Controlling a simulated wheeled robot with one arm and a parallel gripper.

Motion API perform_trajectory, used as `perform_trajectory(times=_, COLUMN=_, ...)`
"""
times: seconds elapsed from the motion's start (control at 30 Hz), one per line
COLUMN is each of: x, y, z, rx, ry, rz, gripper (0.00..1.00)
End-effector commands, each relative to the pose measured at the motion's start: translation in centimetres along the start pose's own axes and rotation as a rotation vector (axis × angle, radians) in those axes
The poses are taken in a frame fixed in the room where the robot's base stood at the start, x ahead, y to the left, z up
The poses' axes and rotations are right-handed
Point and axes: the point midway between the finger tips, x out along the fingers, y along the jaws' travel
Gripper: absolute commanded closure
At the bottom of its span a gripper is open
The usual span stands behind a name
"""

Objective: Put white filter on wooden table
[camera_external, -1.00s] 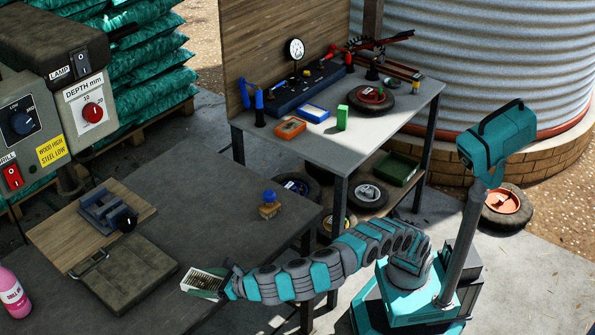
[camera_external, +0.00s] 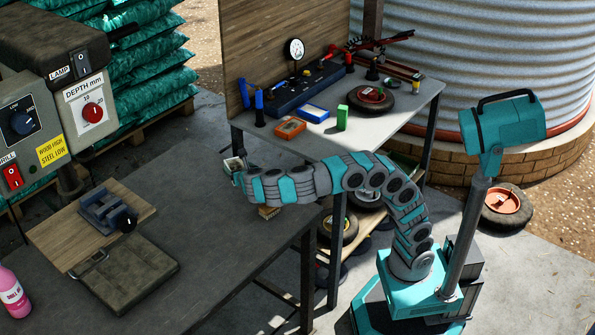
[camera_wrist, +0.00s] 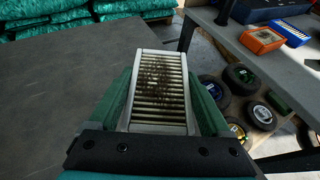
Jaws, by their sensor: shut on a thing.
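My gripper (camera_external: 236,168) is shut on the white filter (camera_external: 231,163). In the wrist view the filter (camera_wrist: 158,92) has a white frame and dirty brown pleats, and the green fingers of my gripper (camera_wrist: 160,80) press on both its sides. The filter is held up near the far right end of the dark-topped table (camera_external: 215,235); its exact height above the top is hard to tell. A second table, the workbench with a pale grey top (camera_external: 375,130) and a wooden backboard (camera_external: 290,45), stands beyond my arm.
On the workbench are an orange box (camera_external: 290,128), a blue box (camera_external: 313,112), a green block (camera_external: 342,118) and a wheel (camera_external: 371,98). The dark table holds a vise (camera_external: 103,210), a dark folder-like pad (camera_external: 122,268) and a pink bottle (camera_external: 12,292). Its middle is clear.

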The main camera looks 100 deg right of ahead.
Motion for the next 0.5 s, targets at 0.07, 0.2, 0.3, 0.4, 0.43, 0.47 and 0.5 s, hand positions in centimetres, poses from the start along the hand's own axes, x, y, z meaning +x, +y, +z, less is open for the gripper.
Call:
perform_trajectory(times=0.07, x=1.9, y=-3.1, z=1.6, rx=0.025, ry=0.0, rz=-0.067, gripper=0.84)
perform_trajectory(times=0.2, x=4.6, y=-8.4, z=3.6, rx=0.074, ry=0.0, rz=-0.181, gripper=0.84)
perform_trajectory(times=0.3, x=6.3, y=-12.4, z=4.9, rx=0.105, ry=0.001, rz=-0.26, gripper=0.84)
perform_trajectory(times=0.4, x=7.6, y=-16.5, z=6.1, rx=0.14, ry=0.001, rz=-0.341, gripper=0.84)
perform_trajectory(times=0.43, x=7.9, y=-17.8, z=6.5, rx=0.151, ry=0.001, rz=-0.366, gripper=0.84)
perform_trajectory(times=0.47, x=8.2, y=-19.1, z=6.8, rx=0.162, ry=0.001, rz=-0.391, gripper=0.84)
perform_trajectory(times=0.5, x=8.6, y=-20.7, z=7.2, rx=0.173, ry=0.001, rz=-0.423, gripper=0.84)
